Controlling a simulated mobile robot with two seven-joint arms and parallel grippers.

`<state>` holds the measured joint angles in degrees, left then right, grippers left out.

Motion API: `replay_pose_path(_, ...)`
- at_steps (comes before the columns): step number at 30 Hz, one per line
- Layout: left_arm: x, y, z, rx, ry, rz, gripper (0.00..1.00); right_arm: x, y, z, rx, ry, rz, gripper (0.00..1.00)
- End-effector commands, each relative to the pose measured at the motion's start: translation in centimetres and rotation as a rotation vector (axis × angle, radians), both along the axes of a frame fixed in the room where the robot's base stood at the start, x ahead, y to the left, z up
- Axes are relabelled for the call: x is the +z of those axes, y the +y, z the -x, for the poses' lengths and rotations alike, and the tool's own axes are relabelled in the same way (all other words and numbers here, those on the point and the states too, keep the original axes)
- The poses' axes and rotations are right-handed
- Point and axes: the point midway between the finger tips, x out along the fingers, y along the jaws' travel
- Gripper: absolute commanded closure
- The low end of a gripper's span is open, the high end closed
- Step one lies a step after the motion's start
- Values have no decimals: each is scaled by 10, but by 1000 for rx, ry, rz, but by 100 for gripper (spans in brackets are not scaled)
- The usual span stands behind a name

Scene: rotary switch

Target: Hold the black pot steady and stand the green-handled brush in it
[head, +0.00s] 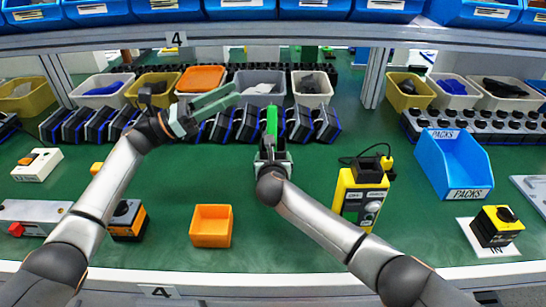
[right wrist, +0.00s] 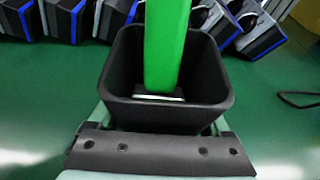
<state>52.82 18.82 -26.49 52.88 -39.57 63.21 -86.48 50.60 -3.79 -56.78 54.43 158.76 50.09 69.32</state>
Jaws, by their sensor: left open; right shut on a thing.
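A black pot (head: 264,156) stands near the middle of the green table, mostly hidden by my right gripper in the head view. In the right wrist view the square, open-topped pot (right wrist: 119,100) fills the middle. My right gripper (head: 273,153) is shut on the pot, with a finger on either side. The green-handled brush (head: 272,121) stands upright inside the pot; its handle also shows in the right wrist view (right wrist: 167,45), with its lower end inside the walls. My left gripper (head: 232,98) is open and empty, up and left of the brush, apart from it.
A row of black and blue switch units (head: 90,125) lies behind the pot. An orange bin (head: 211,226) stands front left, a yellow control box (head: 359,196) right, and a blue packs bin (head: 453,165) farther right. Green table is clear around the pot's front.

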Motion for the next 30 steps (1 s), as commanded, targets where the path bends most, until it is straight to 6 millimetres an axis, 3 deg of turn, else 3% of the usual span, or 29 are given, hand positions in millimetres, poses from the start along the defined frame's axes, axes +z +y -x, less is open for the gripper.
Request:
replay_pose_path(10,-1,4,2,-1,-1,1,41,0,0,0,0,0,0,73)
replay_pose_path(11,-1,4,2,-1,-1,1,41,0,0,0,0,0,0,16)
replay_pose_path(15,-1,4,2,-1,-1,1,41,0,0,0,0,0,0,0)
replay_pose_path(25,-1,4,1,-1,-1,1,41,0,1,2,1,0,-1,0)
replay_pose_path(30,-1,4,1,-1,-1,1,41,4,2,13,3,1,-2,0)
